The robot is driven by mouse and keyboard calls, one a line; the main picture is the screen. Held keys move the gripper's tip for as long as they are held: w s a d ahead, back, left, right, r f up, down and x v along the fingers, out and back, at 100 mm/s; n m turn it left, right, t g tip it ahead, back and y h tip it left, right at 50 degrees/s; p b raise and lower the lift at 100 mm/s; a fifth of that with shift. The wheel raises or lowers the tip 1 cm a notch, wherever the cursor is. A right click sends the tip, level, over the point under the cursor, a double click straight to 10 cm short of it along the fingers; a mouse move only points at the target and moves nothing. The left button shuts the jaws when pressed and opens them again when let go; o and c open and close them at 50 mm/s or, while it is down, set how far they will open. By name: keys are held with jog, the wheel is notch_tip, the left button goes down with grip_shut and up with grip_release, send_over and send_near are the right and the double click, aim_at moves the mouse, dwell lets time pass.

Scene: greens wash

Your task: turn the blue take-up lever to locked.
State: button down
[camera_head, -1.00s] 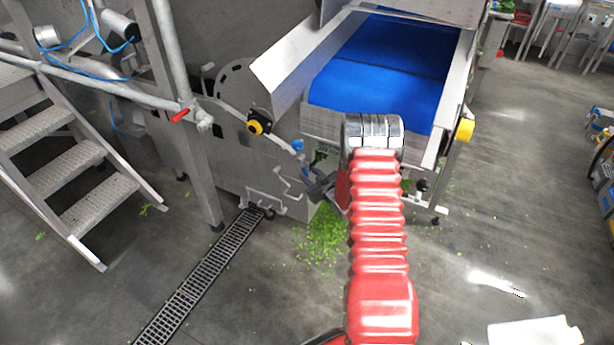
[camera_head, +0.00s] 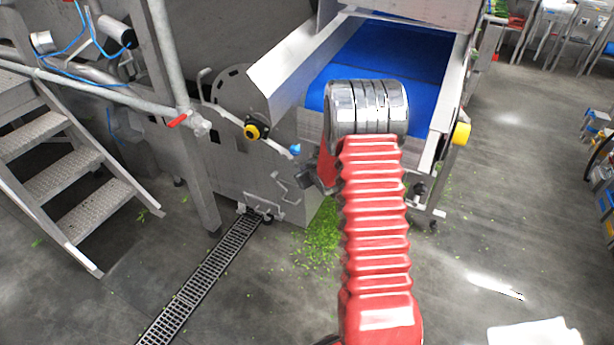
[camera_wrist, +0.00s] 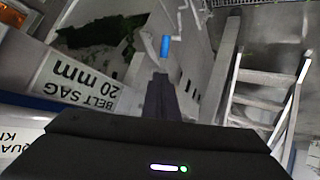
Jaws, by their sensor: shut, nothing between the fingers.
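The blue take-up lever shows as a small blue knob (camera_head: 295,150) on the side of the grey machine, left of my red arm. In the wrist view its blue grip (camera_wrist: 165,46) stands just past the tips of my gripper (camera_wrist: 160,78). The fingers are together with nothing between them. A small gap seems to lie between fingertips and grip; I cannot tell whether they touch. In the head view my gripper (camera_head: 308,180) is small, dark and partly hidden by my arm, just below the knob. The lever's root is hard to make out.
A blue conveyor belt (camera_head: 390,60) runs behind my arm. A "BELT SAG 20 mm" label (camera_wrist: 85,80) is at left in the wrist view. A yellow-black knob (camera_head: 254,129) sits left of the lever. Metal steps (camera_head: 60,175) stand at left. Greens (camera_head: 320,237) litter the floor.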

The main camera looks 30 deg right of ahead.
jog(key=s+a+r+g, duration=0.1)
jog(key=s+a+r, duration=0.4)
jog(key=r, duration=0.3)
jog(key=s+a+r+m+g, duration=0.1)
jog(key=s+a+r, duration=0.35)
jog(key=r, duration=0.25)
jog(key=s+a+r+g, duration=0.1)
jog(key=s+a+r, duration=0.35)
jog(key=r, duration=0.35)
jog(key=s+a+r, duration=0.1)
jog(key=s+a, duration=0.3)
jog(key=s, duration=0.4)
jog(key=s+a+r+g+y, duration=0.1)
jog(key=s+a, duration=0.3)
jog(key=s, duration=0.5)
jog(key=s+a+r+g+y, duration=0.1)
jog(key=s+a+r, duration=0.1)
jog(key=s+a, duration=0.3)
jog(key=s, duration=0.4)
jog(key=shift+r, duration=0.3)
jog(key=shift+s, duration=0.15)
